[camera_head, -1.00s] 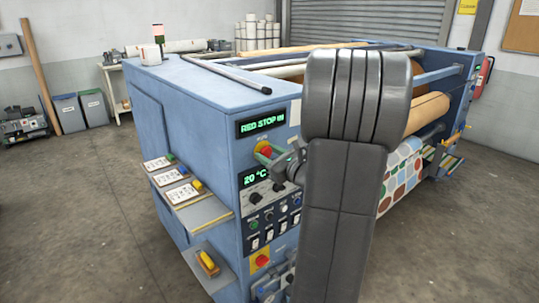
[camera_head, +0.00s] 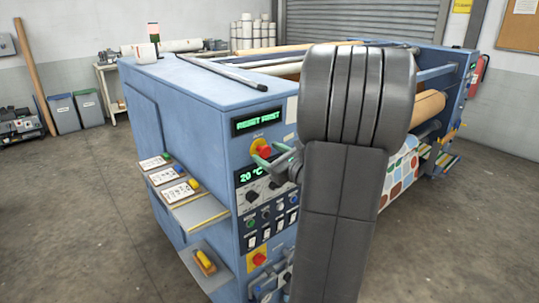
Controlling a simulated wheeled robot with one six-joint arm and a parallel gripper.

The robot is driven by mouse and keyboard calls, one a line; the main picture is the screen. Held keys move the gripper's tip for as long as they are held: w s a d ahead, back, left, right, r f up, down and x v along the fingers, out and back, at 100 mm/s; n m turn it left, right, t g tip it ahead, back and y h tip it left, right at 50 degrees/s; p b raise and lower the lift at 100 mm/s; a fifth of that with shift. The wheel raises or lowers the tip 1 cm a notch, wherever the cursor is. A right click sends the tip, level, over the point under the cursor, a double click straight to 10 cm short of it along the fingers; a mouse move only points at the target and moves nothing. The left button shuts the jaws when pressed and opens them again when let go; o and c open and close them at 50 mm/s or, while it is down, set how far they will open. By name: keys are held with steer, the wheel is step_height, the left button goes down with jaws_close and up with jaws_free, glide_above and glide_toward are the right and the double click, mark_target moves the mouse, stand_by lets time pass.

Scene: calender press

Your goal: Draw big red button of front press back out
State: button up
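The big red button (camera_head: 264,150) is on the front panel of the blue press (camera_head: 205,100), on a yellow surround below the upper green display (camera_head: 259,121). Its red cap stands out from the panel. The display appears to read RESET FIRST. My gripper (camera_head: 272,157) is just below and to the right of the button, with its two greenish fingers spread apart and nothing seen between them. I cannot tell whether a finger touches the cap. My dark arm hides the panel's right side and part of the gripper.
A second red button (camera_head: 259,259) on a yellow plate sits low on the panel. Knobs and switches lie between, under a 20 °C display (camera_head: 251,174). Shelves (camera_head: 200,213) with cards stick out at the left.

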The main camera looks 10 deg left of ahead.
steer(key=shift+s+d, duration=0.1)
steer(key=b+v, duration=0.1)
steer(key=v, duration=1.2)
steer(key=shift+s+d+b, duration=0.2)
steer(key=shift+b, duration=0.2)
steer(key=p+x, duration=0.2)
steer(key=x, duration=1.2)
steer(key=shift+w+a, duration=0.3)
